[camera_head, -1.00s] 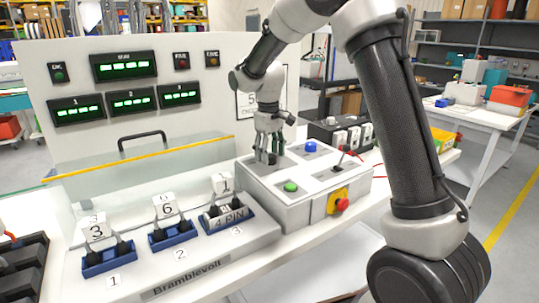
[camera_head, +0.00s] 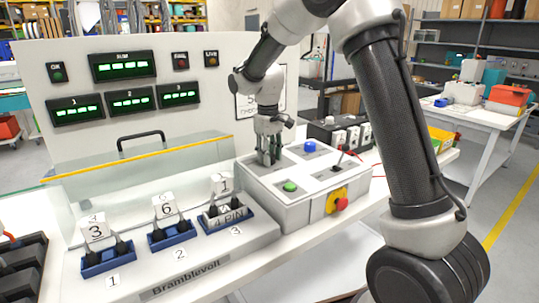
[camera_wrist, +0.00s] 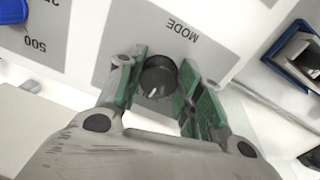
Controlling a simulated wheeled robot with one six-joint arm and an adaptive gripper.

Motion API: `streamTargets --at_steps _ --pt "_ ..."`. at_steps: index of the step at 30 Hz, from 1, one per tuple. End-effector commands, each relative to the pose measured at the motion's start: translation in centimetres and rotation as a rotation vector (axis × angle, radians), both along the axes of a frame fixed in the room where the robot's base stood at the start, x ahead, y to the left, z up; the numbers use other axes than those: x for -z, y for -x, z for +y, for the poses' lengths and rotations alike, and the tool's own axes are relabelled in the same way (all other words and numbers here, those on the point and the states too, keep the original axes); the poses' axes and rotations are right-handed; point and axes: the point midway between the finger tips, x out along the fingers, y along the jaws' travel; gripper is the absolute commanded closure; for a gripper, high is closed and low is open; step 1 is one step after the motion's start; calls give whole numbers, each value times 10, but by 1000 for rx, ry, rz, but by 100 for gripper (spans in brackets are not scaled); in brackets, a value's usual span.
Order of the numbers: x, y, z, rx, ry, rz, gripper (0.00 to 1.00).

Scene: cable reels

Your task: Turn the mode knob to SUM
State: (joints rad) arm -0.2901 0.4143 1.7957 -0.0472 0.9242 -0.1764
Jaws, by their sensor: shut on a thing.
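The black mode knob (camera_wrist: 158,78) sits on a grey panel patch marked MODE in the wrist view. A light pointer line shows on its face, near the lower edge in that view. My gripper (camera_wrist: 160,90) is shut on the knob, with a green-lined finger on each side. In the head view my gripper (camera_head: 267,158) points down at the back left of the grey control box (camera_head: 290,205). The knob is hidden behind the fingers there. The SUM marking at the knob cannot be read.
Blue sockets (camera_head: 172,236) with plugs line the bench to the left. A display panel (camera_head: 123,66) labelled SUM stands behind.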

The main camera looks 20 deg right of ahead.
Motion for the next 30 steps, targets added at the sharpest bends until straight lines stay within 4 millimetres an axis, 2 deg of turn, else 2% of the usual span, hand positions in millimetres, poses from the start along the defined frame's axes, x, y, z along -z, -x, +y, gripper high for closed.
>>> streamTargets --at_steps 8,30 --pt "0 0 1 171 0 -1 88" --pt "0 -1 3 827 0 -1 88"
